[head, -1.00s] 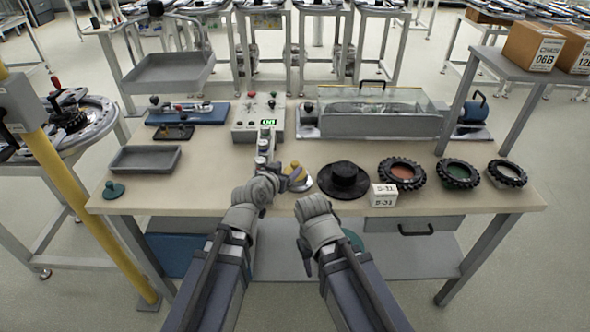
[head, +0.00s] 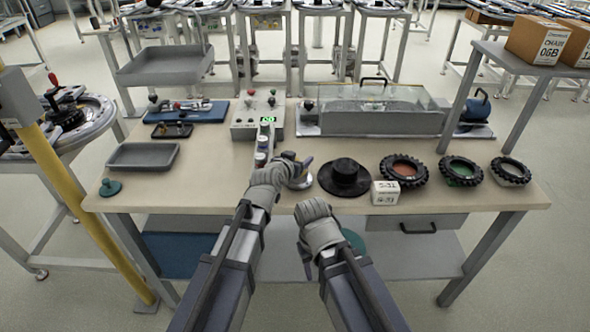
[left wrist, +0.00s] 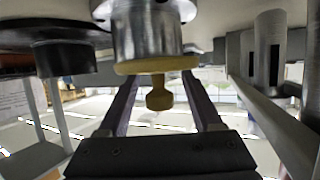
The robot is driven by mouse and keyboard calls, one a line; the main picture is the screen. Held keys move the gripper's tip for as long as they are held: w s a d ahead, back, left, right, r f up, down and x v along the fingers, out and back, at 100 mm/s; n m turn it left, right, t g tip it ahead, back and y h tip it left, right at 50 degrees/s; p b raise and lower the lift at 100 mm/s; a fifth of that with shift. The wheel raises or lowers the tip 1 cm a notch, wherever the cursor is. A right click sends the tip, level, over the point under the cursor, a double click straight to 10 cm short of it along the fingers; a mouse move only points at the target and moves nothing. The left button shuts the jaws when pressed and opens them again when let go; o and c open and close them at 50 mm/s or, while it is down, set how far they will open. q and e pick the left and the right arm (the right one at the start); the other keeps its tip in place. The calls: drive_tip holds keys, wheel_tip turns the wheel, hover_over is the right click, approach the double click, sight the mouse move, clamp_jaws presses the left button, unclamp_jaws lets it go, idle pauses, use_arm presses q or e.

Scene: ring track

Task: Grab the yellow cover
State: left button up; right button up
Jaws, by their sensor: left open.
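The yellow cover (left wrist: 158,66), with a round knob (left wrist: 158,98), sits on a metal cylinder (left wrist: 148,30) in the left wrist view, which looks upside down. My left gripper (head: 299,164) is open. Its two fingers stand on either side of the knob in the wrist view, with gaps visible. In the head view this gripper is over the round metal base (head: 301,182) and hides most of the cover.
A black hat-shaped part (head: 345,178) is close right of the left gripper, then a white label block (head: 385,193) and several toothed rings (head: 403,170). A row of small cylinders (head: 262,150) stands just left. The table's front left is mostly clear.

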use_arm(q)
drive_tip(key=shift+c, duration=0.3)
clamp_jaws()
drive_tip(key=shift+r, duration=0.15)
idle(0.3)
wheel_tip(320, 180, up, 10)
drive_tip(key=p, duration=1)
